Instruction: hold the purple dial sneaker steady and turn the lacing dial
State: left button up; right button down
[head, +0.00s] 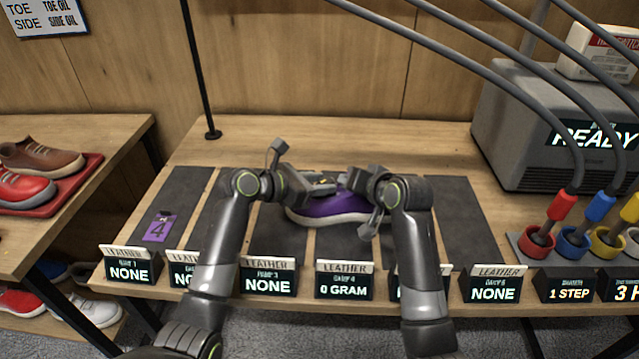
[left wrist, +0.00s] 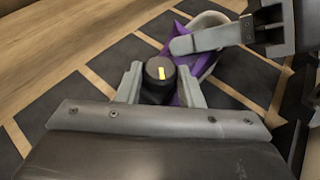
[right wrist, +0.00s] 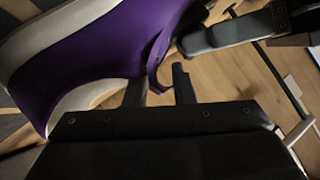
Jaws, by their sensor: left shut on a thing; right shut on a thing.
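The purple sneaker (head: 322,208) with a pale sole lies on a dark mat strip at the middle of the table, between my two grippers. In the left wrist view, my left gripper (left wrist: 160,84) is shut on the black lacing dial (left wrist: 159,70), which has a yellow mark on top. A finger is on each side of the dial. In the right wrist view, my right gripper (right wrist: 159,88) is shut on a small purple part of the sneaker (right wrist: 95,55), apparently a pull tab. In the head view, the arms partly hide the sneaker's ends.
Label stands such as "0 GRAM" (head: 343,286) line the table's front edge. A purple tag marked 4 (head: 158,228) lies on the left mat. A grey "READY" machine (head: 520,125) and colored-handled tools in cups (head: 545,235) stand at right. Shoes on a red tray (head: 62,190) are at left.

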pick_arm(q)
jog(key=o, duration=0.7)
jog(key=v, duration=1.2)
jog(key=shift+o, duration=0.3)
